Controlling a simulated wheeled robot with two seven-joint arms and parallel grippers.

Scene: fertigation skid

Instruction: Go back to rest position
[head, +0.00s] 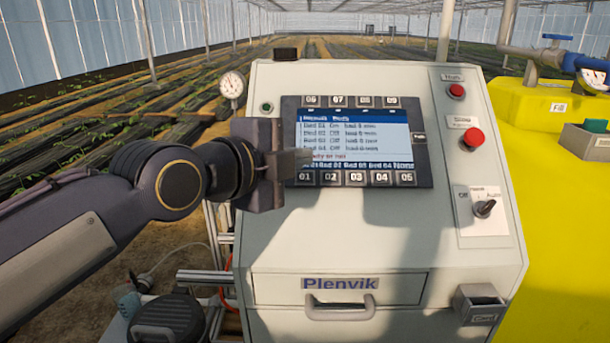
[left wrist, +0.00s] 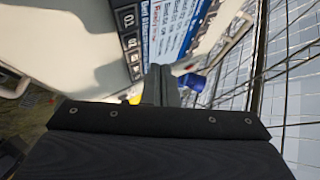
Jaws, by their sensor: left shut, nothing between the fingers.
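My left gripper (head: 296,162) comes in from the left in the head view, in front of the left part of the control panel's screen (head: 350,135). Its fingers are shut and empty. In the left wrist view the closed fingers (left wrist: 161,85) point toward the screen (left wrist: 180,25) and its number keys (left wrist: 130,40). I cannot tell whether the fingertips touch the panel. The screen lists bed lines in blue and white text. My right gripper is not in view.
The grey cabinet (head: 450,230) carries two red buttons (head: 472,138), a selector switch (head: 484,208), a drawer handle (head: 340,308) and a card holder (head: 480,303). A pressure gauge (head: 232,85) stands at its left. A yellow tank (head: 560,230) is at right. Plant rows lie behind.

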